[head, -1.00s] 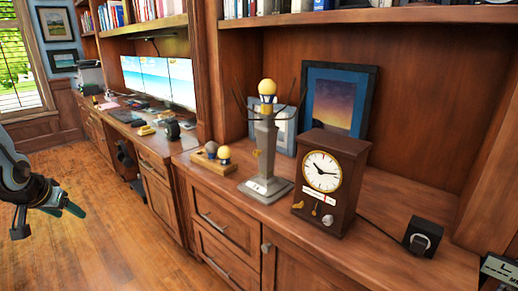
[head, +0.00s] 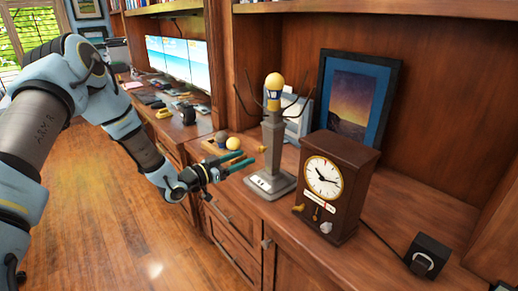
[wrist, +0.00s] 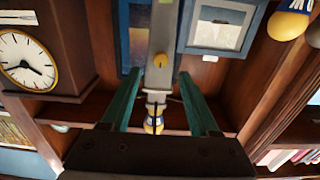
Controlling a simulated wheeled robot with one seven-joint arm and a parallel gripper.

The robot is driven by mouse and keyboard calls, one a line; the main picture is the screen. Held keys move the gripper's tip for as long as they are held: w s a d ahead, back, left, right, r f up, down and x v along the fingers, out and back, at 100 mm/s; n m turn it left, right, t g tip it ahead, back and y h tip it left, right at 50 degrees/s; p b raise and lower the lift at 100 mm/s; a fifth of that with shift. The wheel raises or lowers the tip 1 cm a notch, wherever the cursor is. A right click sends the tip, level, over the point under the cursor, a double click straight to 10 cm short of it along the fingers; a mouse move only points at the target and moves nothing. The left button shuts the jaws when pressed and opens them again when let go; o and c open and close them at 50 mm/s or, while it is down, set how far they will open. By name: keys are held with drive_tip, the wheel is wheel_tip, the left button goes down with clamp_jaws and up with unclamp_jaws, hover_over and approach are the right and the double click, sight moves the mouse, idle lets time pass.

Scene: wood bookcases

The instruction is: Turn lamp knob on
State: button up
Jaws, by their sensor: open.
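The lamp (head: 273,140) is a grey column on a stepped base with a yellow bulb on top. It stands upright on the cabinet top, left of the clock. In the wrist view, which looks upside down, its grey column (wrist: 163,35) runs down between my fingers. A small yellowish knob (wrist: 160,60) shows on the column, close to the line between the fingertips. My gripper (head: 242,165) has teal fingers, spread open and empty, pointing at the lamp from its left front. The wrist view shows the gap between the fingertips (wrist: 159,73); I see no contact with the knob.
A brown clock (head: 328,185) stands close right of the lamp. Left of it, a wooden holder with round bulbs (head: 233,143) sits behind my gripper. Framed pictures (head: 355,95) lean at the back. A small black box (head: 427,256) is at the right. Cabinet top is free behind the clock.

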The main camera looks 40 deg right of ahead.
sight(260, 151)
drive_tip(key=d+p, duration=0.2)
drive_tip(key=d, duration=0.5)
drive_tip(key=shift+s, duration=0.15)
drive_tip(key=shift+c, duration=0.3)
clamp_jaws()
